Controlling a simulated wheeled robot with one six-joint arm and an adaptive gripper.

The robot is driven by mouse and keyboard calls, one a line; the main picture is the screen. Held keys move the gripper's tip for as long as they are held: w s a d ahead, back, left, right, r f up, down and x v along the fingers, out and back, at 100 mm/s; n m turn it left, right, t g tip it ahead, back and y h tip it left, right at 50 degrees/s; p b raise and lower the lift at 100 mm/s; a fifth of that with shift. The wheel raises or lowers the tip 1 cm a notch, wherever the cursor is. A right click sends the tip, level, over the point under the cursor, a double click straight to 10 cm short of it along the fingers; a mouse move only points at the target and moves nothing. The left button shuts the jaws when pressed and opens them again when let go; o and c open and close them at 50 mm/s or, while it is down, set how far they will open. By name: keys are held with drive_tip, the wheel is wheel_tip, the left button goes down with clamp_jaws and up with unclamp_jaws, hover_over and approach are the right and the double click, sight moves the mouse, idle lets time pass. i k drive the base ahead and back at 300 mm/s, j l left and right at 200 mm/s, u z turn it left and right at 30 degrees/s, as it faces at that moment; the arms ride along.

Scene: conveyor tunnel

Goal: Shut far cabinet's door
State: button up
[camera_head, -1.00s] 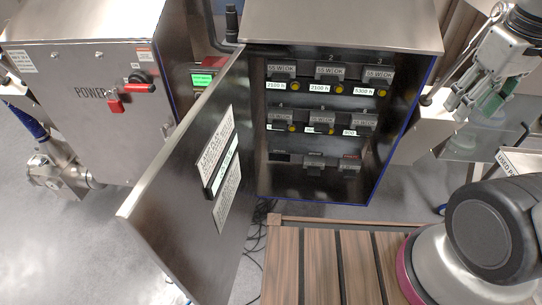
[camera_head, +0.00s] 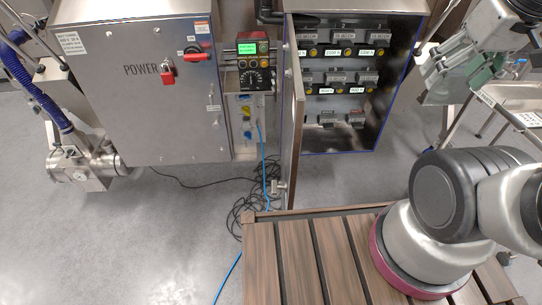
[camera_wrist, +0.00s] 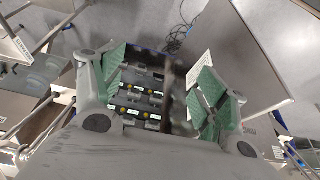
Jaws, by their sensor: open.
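The open cabinet (camera_head: 345,138) stands at upper centre-right in the head view, with rows of breakers inside. Its door (camera_head: 293,130) is open and stands out from the cabinet's left side, seen almost edge-on. In the wrist view the door (camera_wrist: 250,55) is a broad grey panel on the right, with a label partly behind a finger. My gripper (camera_wrist: 160,88) is open and empty, its green-padded fingers apart with the cabinet interior between them. In the head view my gripper (camera_head: 478,72) is at upper right, right of the cabinet and apart from the door.
A closed cabinet marked POWER (camera_head: 140,95) stands on the left, with a control panel (camera_head: 253,75) beside it. Black and blue cables (camera_head: 262,190) lie on the floor below the door. A metal rack (camera_head: 490,100) stands at right. Grey floor is clear at lower left.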

sight(294, 99)
drive_tip(key=k+j, duration=0.1)
drive_tip(key=j, duration=0.2)
drive_tip(key=k+j, duration=0.15)
drive_tip(key=j, duration=0.5)
drive_tip(key=i+j, duration=0.1)
drive_tip(key=j, duration=0.25)
